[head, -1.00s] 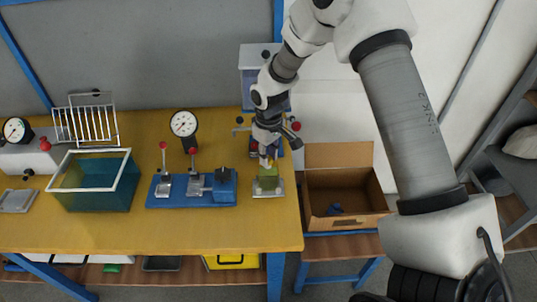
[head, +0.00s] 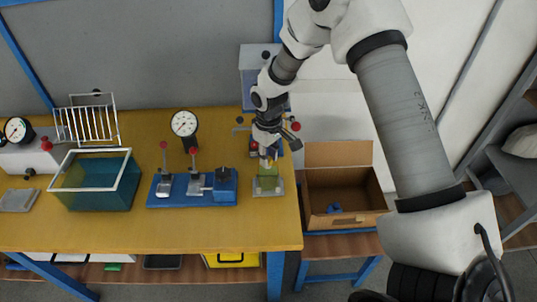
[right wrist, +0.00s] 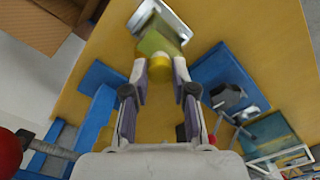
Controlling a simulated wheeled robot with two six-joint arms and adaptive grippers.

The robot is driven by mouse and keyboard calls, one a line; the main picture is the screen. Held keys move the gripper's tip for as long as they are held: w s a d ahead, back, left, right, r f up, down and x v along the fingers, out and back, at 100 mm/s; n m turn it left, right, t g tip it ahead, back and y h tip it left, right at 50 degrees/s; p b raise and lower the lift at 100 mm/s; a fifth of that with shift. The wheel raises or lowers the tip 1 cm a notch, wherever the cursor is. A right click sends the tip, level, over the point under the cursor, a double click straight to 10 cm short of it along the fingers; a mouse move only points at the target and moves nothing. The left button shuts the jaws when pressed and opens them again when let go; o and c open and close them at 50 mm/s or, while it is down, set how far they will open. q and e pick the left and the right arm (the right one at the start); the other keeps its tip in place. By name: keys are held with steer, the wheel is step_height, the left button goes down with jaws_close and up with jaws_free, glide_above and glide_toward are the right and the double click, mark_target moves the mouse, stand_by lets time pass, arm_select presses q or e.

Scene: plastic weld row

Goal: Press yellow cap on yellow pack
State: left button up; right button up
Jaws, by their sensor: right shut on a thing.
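The yellow pack (head: 268,183), a translucent yellow-green block, stands on a small metal plate (head: 283,189) near the right end of the table. In the right wrist view the pack (right wrist: 157,42) lies just beyond my fingertips. My right gripper (head: 266,157) points down over the pack. In the right wrist view the right gripper (right wrist: 166,72) is shut on the yellow cap (right wrist: 182,68), which shows between the fingertips against the near end of the pack. The fingers partly hide the contact, so I cannot tell how far the cap sits on it. My left gripper is not in view.
A blue press base (head: 190,202) with levers and a dial gauge (head: 184,124) stands left of the pack. Further left are a teal tank (head: 100,193) and a wire rack (head: 88,123). An open cardboard box (head: 345,222) stands right of the table edge.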

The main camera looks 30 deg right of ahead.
stand_by(0.3)
steer(key=o, duration=1.2)
steer(key=shift+o, duration=0.2)
step_height(320, 180, up, 7)
steer(key=p, duration=0.6)
steer(key=shift+r, duration=0.1)
jaws_close()
steer(key=shift+f, duration=0.3)
stand_by(0.4)
steer(key=shift+f+b, duration=1.45)
steer(key=shift+f, duration=1.3)
